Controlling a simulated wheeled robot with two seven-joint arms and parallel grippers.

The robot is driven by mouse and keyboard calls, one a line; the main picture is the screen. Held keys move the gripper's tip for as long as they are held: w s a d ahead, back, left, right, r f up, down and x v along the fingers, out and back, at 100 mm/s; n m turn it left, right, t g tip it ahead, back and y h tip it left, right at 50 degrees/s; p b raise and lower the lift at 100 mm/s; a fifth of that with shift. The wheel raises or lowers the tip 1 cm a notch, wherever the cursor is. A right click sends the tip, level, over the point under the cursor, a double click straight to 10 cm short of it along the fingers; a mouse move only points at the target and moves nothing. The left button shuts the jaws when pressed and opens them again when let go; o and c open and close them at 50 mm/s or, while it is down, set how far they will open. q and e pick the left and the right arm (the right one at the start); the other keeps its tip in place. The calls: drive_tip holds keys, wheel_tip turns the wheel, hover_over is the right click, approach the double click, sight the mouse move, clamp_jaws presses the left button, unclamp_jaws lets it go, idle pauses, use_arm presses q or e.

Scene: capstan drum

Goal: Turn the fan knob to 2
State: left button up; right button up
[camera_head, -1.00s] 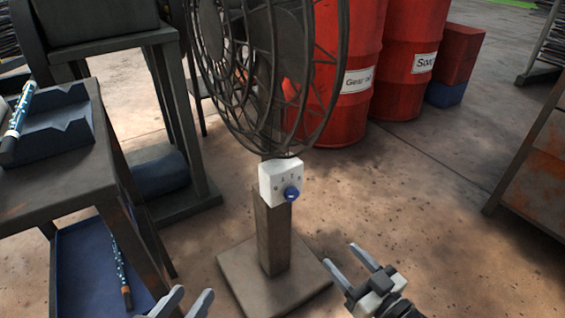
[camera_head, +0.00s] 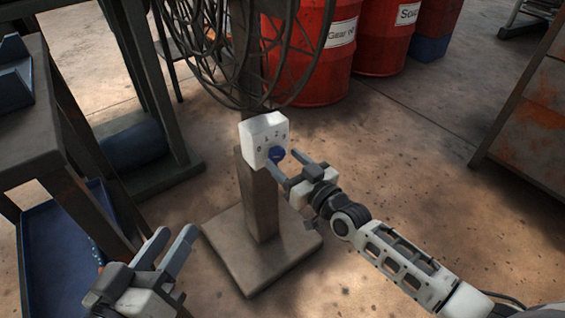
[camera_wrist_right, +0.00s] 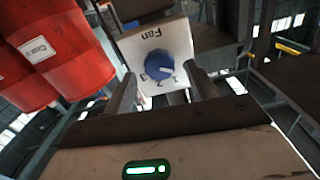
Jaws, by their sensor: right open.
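The fan's white control box (camera_head: 262,138) sits on the brown post below the fan cage, with digits on its face and a blue round knob (camera_head: 277,154). In the right wrist view the box is upside down, marked "Fan", and the knob (camera_wrist_right: 158,64) has a white pointer mark directed right and slightly down, towards the 1 side; the exact setting is hard to tell. My right gripper (camera_head: 298,170) is open just in front of the knob, its fingers on either side; contact cannot be told. My left gripper (camera_head: 172,250) is open and empty at lower left, away from the fan.
The fan cage (camera_head: 235,50) is above the box, and the square foot (camera_head: 262,250) stands on the floor. A metal table (camera_head: 30,130) and blue tray (camera_head: 65,250) are left. Red drums (camera_head: 310,60) stand behind. A rusty cabinet (camera_head: 530,120) is right. Floor around the foot is clear.

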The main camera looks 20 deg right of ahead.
drive_tip(key=shift+x, duration=0.85)
use_arm(q)
drive_tip(key=shift+r, duration=0.2)
use_arm(e)
drive_tip(key=shift+w, duration=0.15)
drive_tip(key=c, duration=1)
